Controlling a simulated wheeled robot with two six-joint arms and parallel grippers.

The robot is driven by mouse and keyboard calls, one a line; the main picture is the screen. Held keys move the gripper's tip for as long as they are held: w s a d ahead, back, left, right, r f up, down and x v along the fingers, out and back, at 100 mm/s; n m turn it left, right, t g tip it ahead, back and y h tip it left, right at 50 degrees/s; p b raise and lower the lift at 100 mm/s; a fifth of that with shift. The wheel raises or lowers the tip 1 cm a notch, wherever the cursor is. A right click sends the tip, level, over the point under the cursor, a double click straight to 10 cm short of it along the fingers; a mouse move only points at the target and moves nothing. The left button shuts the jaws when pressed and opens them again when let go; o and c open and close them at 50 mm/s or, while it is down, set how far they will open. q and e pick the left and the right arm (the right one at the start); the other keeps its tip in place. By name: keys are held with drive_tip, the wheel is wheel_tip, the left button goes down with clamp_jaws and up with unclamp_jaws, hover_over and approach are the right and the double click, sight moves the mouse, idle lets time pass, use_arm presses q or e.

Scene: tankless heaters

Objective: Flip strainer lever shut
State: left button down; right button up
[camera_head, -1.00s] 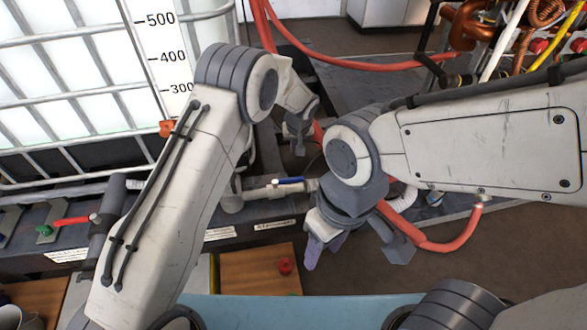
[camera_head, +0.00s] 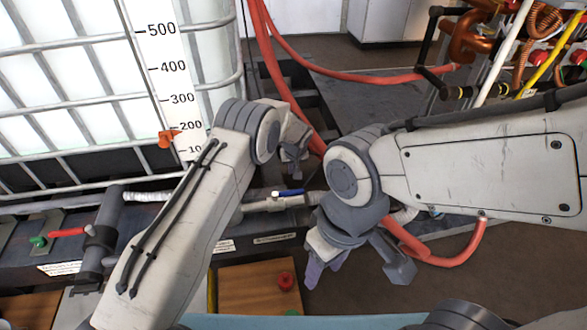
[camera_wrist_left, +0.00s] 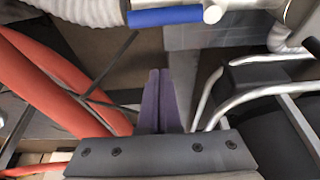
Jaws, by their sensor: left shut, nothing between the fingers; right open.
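A blue lever (camera_head: 288,192) lies along a pale pipe (camera_head: 270,205) in the middle of the head view. The blue lever also shows at the top of the left wrist view (camera_wrist_left: 166,17), beside a round pale knob. No label tells me whether it is the strainer lever. My left gripper (camera_head: 292,174) is shut and empty, just above the blue lever in the head picture; contact does not show. Its purple fingertips (camera_wrist_left: 158,72) point toward the lever, with a visible gap in the wrist picture. My right gripper (camera_head: 356,268) is open and empty, right of and below the lever.
A caged white tank (camera_head: 60,90) stands at the left. A red lever (camera_head: 70,232) sits on another valve at the left. Red hoses (camera_head: 290,90) run behind my left gripper. A wooden board (camera_head: 245,285) with a red knob (camera_head: 285,280) lies in front.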

sight(291, 193)
use_arm(q)
drive_tip(key=shift+s+d+f+b, duration=0.15)
drive_tip(key=shift+s+f+b, duration=0.5)
drive_tip(key=shift+f, duration=0.4)
drive_tip(key=shift+s+d+f+b, duration=0.1)
drive_tip(key=shift+s+f+b, duration=0.5)
drive_tip(key=shift+f, duration=0.45)
drive_tip(key=shift+s+p, duration=0.15)
drive_tip(key=shift+p, duration=0.15)
drive_tip(key=shift+d, duration=0.1)
drive_tip(key=shift+s+m+p, duration=0.1)
drive_tip(key=shift+m+p, duration=0.2)
